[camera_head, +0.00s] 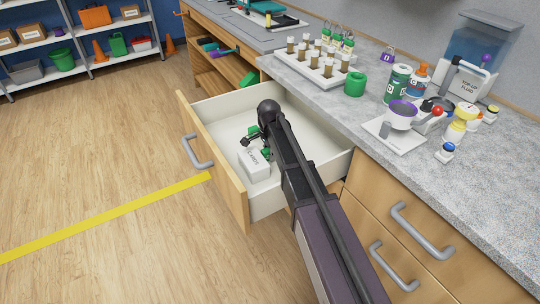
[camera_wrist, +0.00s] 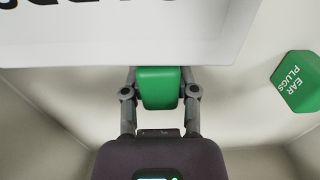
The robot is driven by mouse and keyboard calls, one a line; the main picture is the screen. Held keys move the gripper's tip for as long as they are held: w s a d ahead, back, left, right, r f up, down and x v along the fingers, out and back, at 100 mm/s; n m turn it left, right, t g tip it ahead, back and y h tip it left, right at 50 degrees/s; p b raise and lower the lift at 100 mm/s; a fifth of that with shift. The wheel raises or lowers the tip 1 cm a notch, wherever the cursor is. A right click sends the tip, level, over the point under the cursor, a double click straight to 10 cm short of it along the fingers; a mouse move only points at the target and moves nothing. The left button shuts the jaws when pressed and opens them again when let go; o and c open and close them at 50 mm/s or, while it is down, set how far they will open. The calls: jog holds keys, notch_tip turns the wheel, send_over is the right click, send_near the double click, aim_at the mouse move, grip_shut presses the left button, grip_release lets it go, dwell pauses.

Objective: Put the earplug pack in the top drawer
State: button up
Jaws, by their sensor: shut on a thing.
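My gripper (camera_wrist: 160,92) is down inside the open drawer (camera_head: 217,183). In the wrist view its fingers stand on both sides of a plain green block (camera_wrist: 158,88) and are shut on it. No label shows on this block, so I cannot tell whether it is an earplug pack. A green hexagonal pack marked EAR PLUGS (camera_wrist: 298,82) lies on the drawer floor to the right in the wrist view, apart from the fingers. In the head view my arm partly hides the gripper and the green things.
The drawer's walls surround the gripper. The grey counter (camera_head: 340,108) above holds a vial rack (camera_head: 318,68), a green roll (camera_head: 355,84) and bottles.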

jog(key=shift+f, duration=0.2)
jog(key=o, duration=0.9)
jog(key=shift+r, duration=0.2)
notch_tip(320, 180, up, 12)
jog(key=p, duration=1.2)
dwell(0.6)
jog(key=s+d+n, duration=1.1)
jog(key=s+d, duration=0.9)
jog(key=d, duration=0.1)
jog(key=shift+s+d, duration=0.4)
